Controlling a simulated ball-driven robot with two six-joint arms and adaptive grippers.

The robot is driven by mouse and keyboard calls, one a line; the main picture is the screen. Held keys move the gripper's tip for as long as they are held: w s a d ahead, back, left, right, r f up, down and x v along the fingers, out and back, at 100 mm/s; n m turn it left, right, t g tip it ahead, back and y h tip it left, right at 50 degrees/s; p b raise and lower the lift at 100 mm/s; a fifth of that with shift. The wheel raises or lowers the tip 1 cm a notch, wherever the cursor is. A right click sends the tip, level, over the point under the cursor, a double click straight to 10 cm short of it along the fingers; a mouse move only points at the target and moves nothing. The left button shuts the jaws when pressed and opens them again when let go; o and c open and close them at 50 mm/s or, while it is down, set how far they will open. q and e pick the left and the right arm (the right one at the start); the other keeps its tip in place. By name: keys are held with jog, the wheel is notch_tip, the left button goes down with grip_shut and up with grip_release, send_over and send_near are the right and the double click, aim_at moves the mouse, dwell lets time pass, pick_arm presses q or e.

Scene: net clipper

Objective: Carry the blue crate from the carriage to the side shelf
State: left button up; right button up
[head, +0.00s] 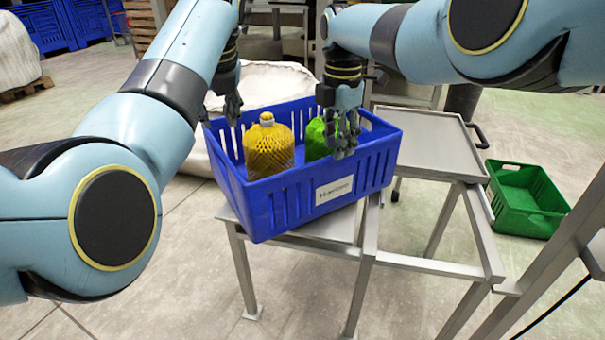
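The blue crate (280,212) is in the middle of the head view, with a white label on its front wall. It holds a yellow netted item (268,150) and a green netted item (317,140). It sits tilted in the picture at a grey metal stand (330,228); its left part juts past the top. My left gripper (233,112) is at the crate's left rim, fingers pointing down. My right gripper (342,140) is over the crate's right part, fingers overlapping the front rim in view. I cannot tell whether either grips the crate.
A flat metal tray top (425,143) lies right of the crate and looks empty. A green crate (524,200) stands on the floor further right. A white sack (262,84) is behind the blue crate. Blue bins (98,18) stand at the far left.

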notch_tip(320, 180, up, 11)
dwell(0.3)
jog(key=shift+s, duration=0.1)
